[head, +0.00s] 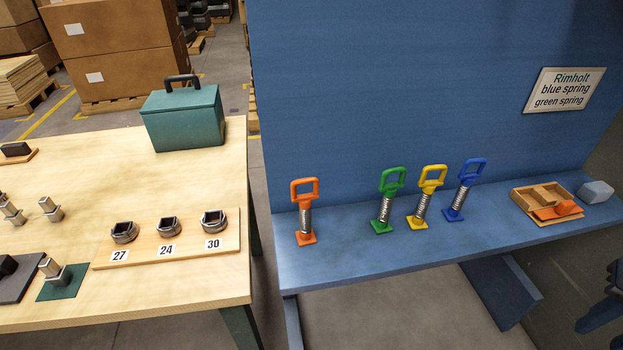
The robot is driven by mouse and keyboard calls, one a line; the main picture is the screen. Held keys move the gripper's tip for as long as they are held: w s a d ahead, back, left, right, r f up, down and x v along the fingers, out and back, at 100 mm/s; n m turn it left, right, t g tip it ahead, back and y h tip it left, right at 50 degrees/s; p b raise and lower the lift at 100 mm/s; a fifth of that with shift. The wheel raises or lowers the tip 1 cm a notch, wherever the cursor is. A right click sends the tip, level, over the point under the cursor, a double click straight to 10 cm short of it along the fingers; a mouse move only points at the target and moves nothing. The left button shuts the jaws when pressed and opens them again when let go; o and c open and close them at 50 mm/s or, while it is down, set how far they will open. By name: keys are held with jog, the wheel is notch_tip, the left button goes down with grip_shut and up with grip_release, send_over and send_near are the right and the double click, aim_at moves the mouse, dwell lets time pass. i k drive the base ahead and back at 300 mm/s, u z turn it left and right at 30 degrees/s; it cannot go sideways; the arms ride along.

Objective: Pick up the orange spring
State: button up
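The orange spring (305,212) stands upright at the left end of the blue bench shelf. It has an orange loop handle on top, a bare metal coil and an orange square foot. To its right stand a green spring (387,200), a yellow spring (426,196) and a blue spring (465,189) of the same form, close together. A clear gap separates the orange spring from the green one. Nothing touches or covers the orange spring. My gripper is not recognisable in the head view.
The blue bench (345,268) has a tall back panel with a sign (563,90) reading "Rimholt, blue spring, green spring". A wooden tray (522,196) and grey block (597,191) lie right. A wooden table (180,295) with numbered sockets and a teal toolbox (184,120) stands left, across a narrow gap.

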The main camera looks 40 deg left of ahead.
aim_at(306, 236)
jog(key=u, duration=2)
jog(key=k, duration=0.45)
jog(key=u, duration=0.5)
jog(key=i, duration=1.05)
jog(key=u, duration=0.25)
